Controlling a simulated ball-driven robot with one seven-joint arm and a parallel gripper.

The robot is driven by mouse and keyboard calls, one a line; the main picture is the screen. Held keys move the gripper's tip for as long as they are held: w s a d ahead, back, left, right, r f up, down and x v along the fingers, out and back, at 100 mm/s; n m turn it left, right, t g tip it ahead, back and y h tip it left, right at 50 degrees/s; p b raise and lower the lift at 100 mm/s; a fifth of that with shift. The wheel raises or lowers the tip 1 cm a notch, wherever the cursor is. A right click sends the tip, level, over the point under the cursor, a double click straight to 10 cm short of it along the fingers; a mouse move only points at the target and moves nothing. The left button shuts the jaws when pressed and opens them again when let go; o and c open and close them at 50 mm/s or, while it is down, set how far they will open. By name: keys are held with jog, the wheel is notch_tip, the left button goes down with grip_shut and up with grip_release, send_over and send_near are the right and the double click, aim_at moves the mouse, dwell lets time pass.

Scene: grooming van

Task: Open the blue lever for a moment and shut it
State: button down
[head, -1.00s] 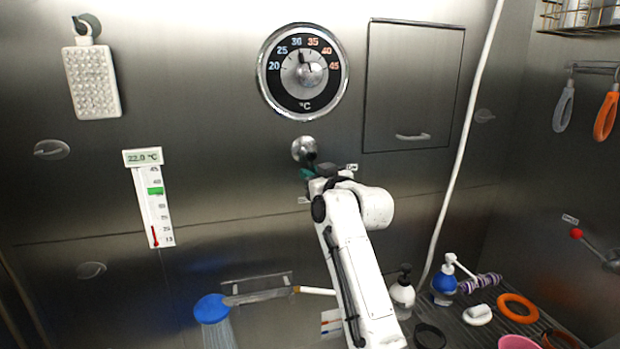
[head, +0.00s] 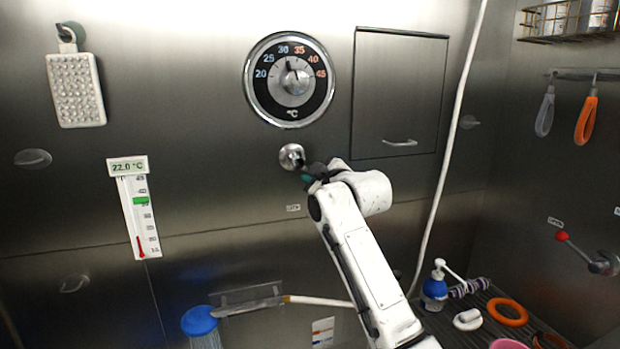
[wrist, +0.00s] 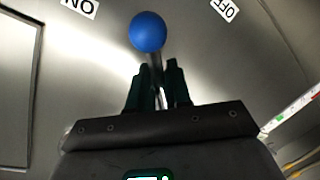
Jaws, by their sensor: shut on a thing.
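The blue lever's round ball knob (wrist: 147,32) is in the wrist view, just past my fingertips. My gripper (wrist: 156,78) is shut on the lever's thin grey stem below the ball. The lever points between the ON label (wrist: 80,7) on the left and the OFF label (wrist: 224,10) on the right. In the head view, the lever's round metal hub (head: 291,157) is on the steel wall, with my gripper (head: 313,177) at its lower right. The OFF label (head: 293,208) shows below the hub. The ball and the ON label are hidden there.
A round temperature dial (head: 289,80) is above the hub, and a cabinet door (head: 400,95) is to its right. A thermometer panel (head: 134,208) reads 22.0. Pale streaks show under the blue shower head (head: 198,320). A red-knobbed lever (head: 562,236) is at far right.

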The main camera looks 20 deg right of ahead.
dwell(0.4)
jog(key=c, duration=1.2)
grip_release()
jog(key=shift+c, duration=0.2)
jog(key=s+d+r+b, duration=0.1)
jog(key=s+b, duration=0.1)
jog(key=s, duration=0.8)
jog(key=shift+s+d+r, duration=0.25)
jog(key=shift+s, duration=0.1)
dwell(0.6)
